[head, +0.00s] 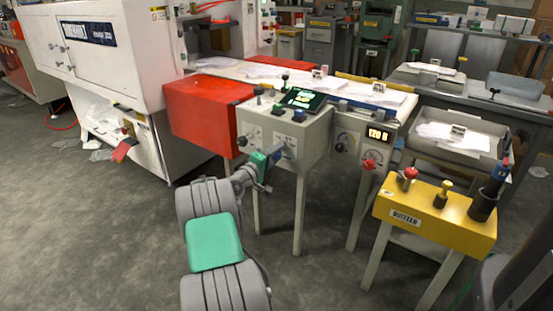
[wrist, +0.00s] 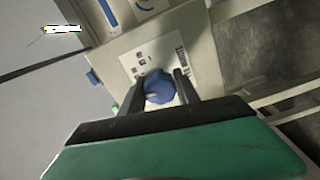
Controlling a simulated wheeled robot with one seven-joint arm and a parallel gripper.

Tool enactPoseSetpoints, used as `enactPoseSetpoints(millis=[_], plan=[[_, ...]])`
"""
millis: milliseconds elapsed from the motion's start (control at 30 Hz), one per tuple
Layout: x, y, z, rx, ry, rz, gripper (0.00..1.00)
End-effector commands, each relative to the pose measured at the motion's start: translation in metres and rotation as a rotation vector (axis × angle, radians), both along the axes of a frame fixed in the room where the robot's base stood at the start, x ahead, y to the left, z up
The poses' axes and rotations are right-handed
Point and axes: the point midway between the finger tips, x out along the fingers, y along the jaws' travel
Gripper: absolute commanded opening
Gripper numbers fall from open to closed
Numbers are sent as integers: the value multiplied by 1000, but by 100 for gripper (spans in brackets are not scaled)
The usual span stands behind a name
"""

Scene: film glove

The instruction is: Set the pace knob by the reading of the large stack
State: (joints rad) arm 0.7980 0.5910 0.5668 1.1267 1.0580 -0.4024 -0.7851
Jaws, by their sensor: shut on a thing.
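My gripper (head: 276,156) reaches the front of the grey control box (head: 312,135). In the wrist view its two fingers (wrist: 160,88) are shut on a blue faceted knob (wrist: 159,89), one on each side. A white label plate with small dark marks lies behind the knob; its words are too small to read, so I cannot tell whether this is the pace knob. Stacks of white sheets lie in a grey tray (head: 484,152) and on a farther tray (head: 410,78), each with a small counter-like block on top. I cannot read those blocks.
A lit display (head: 379,134) seems to read 120 0, above a red knob (head: 369,165). A green screen (head: 303,98) tops the control box. A yellow box (head: 432,220) with buttons stands at right. A red housing (head: 205,110) is left of the control box.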

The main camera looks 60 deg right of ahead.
Motion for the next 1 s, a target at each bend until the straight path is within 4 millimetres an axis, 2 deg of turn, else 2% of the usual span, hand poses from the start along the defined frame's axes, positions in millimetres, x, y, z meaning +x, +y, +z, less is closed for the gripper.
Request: enactPoseSetpoints(millis=[400, 900, 933, 1000], plan=[[0, 0, -2, -26, -169, -1, 0], [0, 0, -1, -27, -185, -1, 0], [0, 0, -1, -27, -185, -1, 40], [0, 0, -1, -27, -185, -1, 46]])
